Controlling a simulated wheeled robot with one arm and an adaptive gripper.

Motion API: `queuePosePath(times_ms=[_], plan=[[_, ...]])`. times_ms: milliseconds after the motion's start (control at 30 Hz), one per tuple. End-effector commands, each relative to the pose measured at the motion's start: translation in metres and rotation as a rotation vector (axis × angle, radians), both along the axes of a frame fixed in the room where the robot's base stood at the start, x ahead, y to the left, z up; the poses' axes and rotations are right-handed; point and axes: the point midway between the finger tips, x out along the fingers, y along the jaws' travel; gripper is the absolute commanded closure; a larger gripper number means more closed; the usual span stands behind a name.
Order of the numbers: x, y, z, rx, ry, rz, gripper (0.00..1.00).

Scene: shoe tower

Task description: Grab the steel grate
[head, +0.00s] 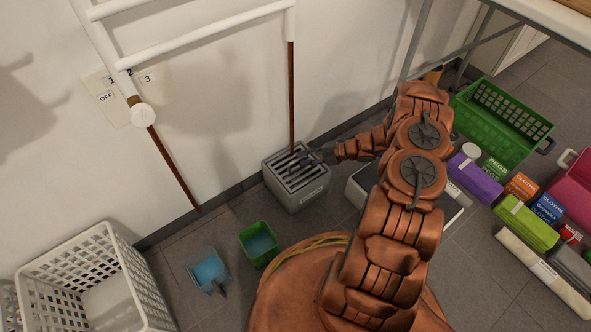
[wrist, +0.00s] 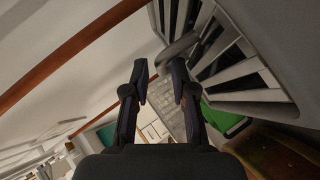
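The steel grate (head: 300,168) has parallel bars with dark slots and sits on top of a grey box (head: 299,195) against the wall. In the wrist view the grate (wrist: 238,68) fills the upper right, and a curved grey bar (wrist: 177,46) stands out from it. My gripper (head: 308,158) is at the grate's right side in the head view. In the wrist view my gripper (wrist: 159,80) is open, with nothing seen between its fingers. The right finger's tip overlaps the curved bar in the picture; I cannot tell whether they touch.
A brown pipe (head: 291,95) runs down the wall behind the grate. A green bucket (head: 259,243) and a blue dustpan-like container (head: 208,270) stand on the floor, with a white basket (head: 95,280) at left. A green crate (head: 500,122) and several coloured boxes are at right.

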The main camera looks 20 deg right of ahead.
Motion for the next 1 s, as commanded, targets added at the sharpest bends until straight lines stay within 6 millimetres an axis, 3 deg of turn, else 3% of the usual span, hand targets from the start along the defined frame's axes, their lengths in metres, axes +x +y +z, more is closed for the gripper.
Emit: queuePosePath(times_ms=[200, 533, 800, 1000], plan=[[0.011, 0.021, -0.013, 0.000, 0.002, 0.002, 0.74], [0.013, 0.025, -0.013, 0.000, 0.002, 0.001, 0.74], [0.013, 0.025, -0.013, 0.000, 0.002, 0.001, 1.00], [0.013, 0.024, -0.013, 0.000, 0.002, 0.001, 1.00]])
